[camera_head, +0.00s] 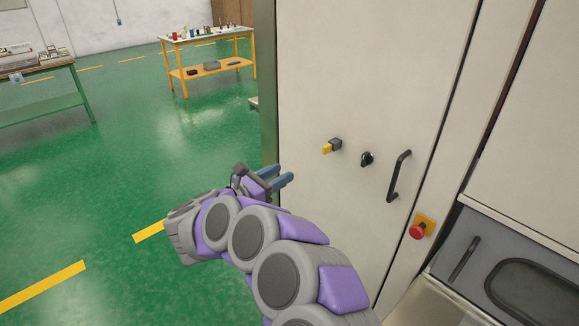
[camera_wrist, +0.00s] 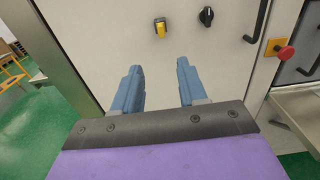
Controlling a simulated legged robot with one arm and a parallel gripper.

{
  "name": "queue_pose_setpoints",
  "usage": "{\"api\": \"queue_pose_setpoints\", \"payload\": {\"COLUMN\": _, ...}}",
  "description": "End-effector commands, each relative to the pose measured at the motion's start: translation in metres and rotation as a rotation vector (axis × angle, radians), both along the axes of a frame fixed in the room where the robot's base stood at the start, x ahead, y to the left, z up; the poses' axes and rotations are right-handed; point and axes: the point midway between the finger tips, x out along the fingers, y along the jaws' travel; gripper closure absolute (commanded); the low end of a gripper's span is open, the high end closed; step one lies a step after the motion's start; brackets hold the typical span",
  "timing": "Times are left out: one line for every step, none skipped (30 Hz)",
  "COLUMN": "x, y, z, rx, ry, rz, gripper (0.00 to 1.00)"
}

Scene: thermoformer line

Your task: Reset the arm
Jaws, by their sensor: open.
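My arm reaches from the bottom of the head view, with grey joints and purple links. My gripper (camera_head: 284,180) is at its end, in front of the left part of the white cabinet (camera_head: 330,75). In the wrist view my gripper (camera_wrist: 156,82) shows two blue fingers, parallel and wide apart, with nothing between them. The fingers point toward the cabinet front, below a yellow switch (camera_wrist: 160,28) and a black knob (camera_wrist: 206,16). In the head view the yellow switch (camera_head: 330,147) and black knob (camera_head: 367,158) are up and right of the fingers.
A black handle (camera_head: 398,176) and red emergency button (camera_head: 418,230) are further right on the cabinet. A metal ledge and windowed door (camera_head: 530,290) stand at lower right. An orange workbench (camera_head: 205,75) and green-legged table (camera_head: 50,90) are at the back left. The green floor (camera_head: 120,170) between is clear.

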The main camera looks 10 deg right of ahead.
Motion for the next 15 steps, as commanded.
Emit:
{"api": "queue_pose_setpoints", "payload": {"x": -0.0022, "y": 0.0037, "z": 0.0002, "rx": 0.001, "ry": 0.001, "rz": 0.002, "gripper": 0.58}}
{"api": "queue_pose_setpoints", "payload": {"x": -0.0032, "y": 0.0047, "z": 0.0002, "rx": 0.0, "ry": 0.0, "rz": 0.001, "gripper": 0.58}}
{"api": "queue_pose_setpoints", "payload": {"x": -0.0042, "y": 0.0056, "z": 0.0001, "rx": 0.0, "ry": 0.0, "rz": 0.0, "gripper": 0.58}}
{"api": "queue_pose_setpoints", "payload": {"x": -0.0048, "y": 0.006, "z": 0.0001, "rx": 0.0, "ry": 0.0, "rz": 0.0, "gripper": 0.58}}
{"api": "queue_pose_setpoints", "payload": {"x": -0.0052, "y": 0.0064, "z": 0.0001, "rx": 0.0, "ry": 0.0, "rz": -0.001, "gripper": 0.58}}
{"api": "queue_pose_setpoints", "payload": {"x": -0.0055, "y": 0.0067, "z": 0.0, "rx": 0.0, "ry": 0.0, "rz": -0.001, "gripper": 0.58}}
{"api": "queue_pose_setpoints", "payload": {"x": -0.0056, "y": 0.0067, "z": 0.0001, "rx": 0.0, "ry": 0.0, "rz": -0.001, "gripper": 0.58}}
{"api": "queue_pose_setpoints", "payload": {"x": -0.0056, "y": 0.0067, "z": 0.0, "rx": 0.0, "ry": 0.0, "rz": -0.001, "gripper": 0.58}}
{"api": "queue_pose_setpoints", "payload": {"x": -0.0056, "y": 0.0066, "z": 0.0, "rx": 0.0, "ry": 0.0, "rz": -0.001, "gripper": 0.58}}
{"api": "queue_pose_setpoints", "payload": {"x": -0.0055, "y": 0.0065, "z": 0.0001, "rx": 0.0, "ry": 0.0, "rz": -0.001, "gripper": 0.58}}
{"api": "queue_pose_setpoints", "payload": {"x": -0.0055, "y": 0.0065, "z": 0.0, "rx": 0.0, "ry": 0.0, "rz": -0.001, "gripper": 0.58}}
{"api": "queue_pose_setpoints", "payload": {"x": -0.0055, "y": 0.0065, "z": 0.0001, "rx": 0.0, "ry": 0.0, "rz": -0.001, "gripper": 0.58}}
{"api": "queue_pose_setpoints", "payload": {"x": -0.0055, "y": 0.0065, "z": 0.0001, "rx": 0.0, "ry": 0.0, "rz": -0.001, "gripper": 0.58}}
{"api": "queue_pose_setpoints", "payload": {"x": -0.0054, "y": 0.0064, "z": 0.0002, "rx": 0.0, "ry": 0.0, "rz": -0.001, "gripper": 0.58}}
{"api": "queue_pose_setpoints", "payload": {"x": -0.0047, "y": 0.0067, "z": 0.0006, "rx": 0.0, "ry": 0.001, "rz": 0.003, "gripper": 0.58}}
